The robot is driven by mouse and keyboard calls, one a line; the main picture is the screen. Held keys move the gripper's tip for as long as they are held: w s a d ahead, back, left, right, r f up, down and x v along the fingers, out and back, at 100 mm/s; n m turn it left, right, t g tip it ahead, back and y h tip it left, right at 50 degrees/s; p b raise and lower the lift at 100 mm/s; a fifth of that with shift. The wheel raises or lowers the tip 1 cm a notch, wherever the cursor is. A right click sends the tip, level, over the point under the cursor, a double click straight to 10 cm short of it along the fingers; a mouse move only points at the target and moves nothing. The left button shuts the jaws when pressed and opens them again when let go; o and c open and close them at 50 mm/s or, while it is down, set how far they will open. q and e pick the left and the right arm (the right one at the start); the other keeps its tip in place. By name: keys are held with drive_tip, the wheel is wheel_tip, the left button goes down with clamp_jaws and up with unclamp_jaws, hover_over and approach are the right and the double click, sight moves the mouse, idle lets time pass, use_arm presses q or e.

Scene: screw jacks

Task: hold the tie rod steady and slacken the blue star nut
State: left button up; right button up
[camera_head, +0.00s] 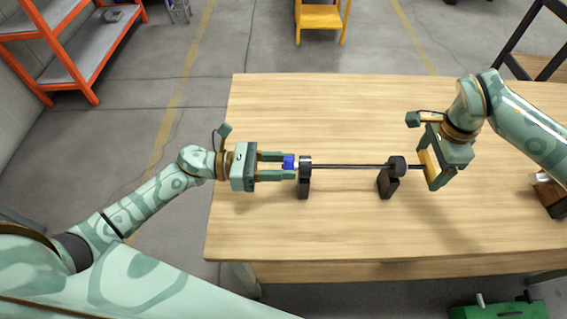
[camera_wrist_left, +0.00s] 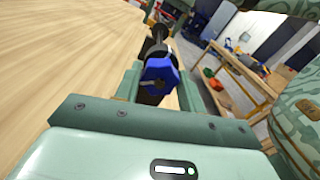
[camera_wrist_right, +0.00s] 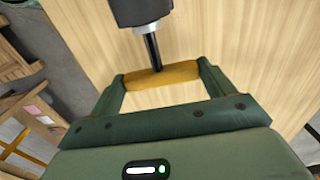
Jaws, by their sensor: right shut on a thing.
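The dark tie rod (camera_head: 350,166) lies level across the table, carried by two black stands. The blue star nut (camera_head: 289,162) sits at its left end; it also shows in the left wrist view (camera_wrist_left: 160,74). My left gripper (camera_head: 288,167) is open, its fingers on either side of the nut near their tips; finger contact cannot be made out. A yellow crossbar (camera_wrist_right: 162,74) sits on the rod's right end. My right gripper (camera_head: 428,167) is shut on the crossbar, one finger at each of its ends.
The left stand (camera_head: 304,183) is close to my left fingertips; the right stand (camera_head: 389,185) is just left of my right gripper. The wooden table (camera_head: 330,230) is bare in front and behind. A dark object (camera_head: 549,192) stands at its right edge.

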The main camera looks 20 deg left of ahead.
idle(0.3)
use_arm(q)
drive_tip(key=shift+n, duration=2.9)
drive_tip(key=shift+a+n, duration=0.1)
drive_tip(key=shift+n, duration=0.2)
drive_tip(key=o, duration=1)
drive_tip(key=v, duration=1.2)
drive_tip(key=shift+w, duration=0.1)
